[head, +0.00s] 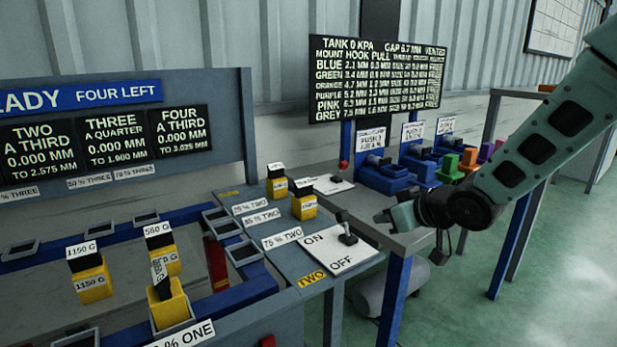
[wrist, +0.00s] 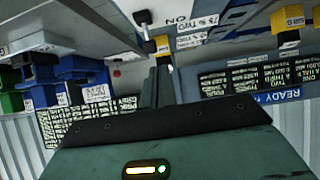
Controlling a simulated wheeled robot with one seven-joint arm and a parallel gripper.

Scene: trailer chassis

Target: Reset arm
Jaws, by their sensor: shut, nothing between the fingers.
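My arm (head: 540,145) reaches in from the right in the head view. My gripper (head: 385,215) is at its end, above the grey side table near the ON/OFF switch plate. It is shut with nothing between the fingers. In the wrist view my gripper (wrist: 163,85) points toward the bench, and the scene appears upside down. A lever switch (wrist: 143,18) shows just beyond the fingers there. The switch plate (head: 335,248) marked ON and OFF lies to the left of the gripper, apart from it in the head view.
Yellow weights (head: 92,280) stand on the blue-framed bench at left, with two more yellow blocks near the switches. Blue mounts (head: 385,175) and coloured blocks line the right table. A scoreboard (head: 377,75) stands behind. A grey tank (head: 390,290) lies underneath. Green floor at right is open.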

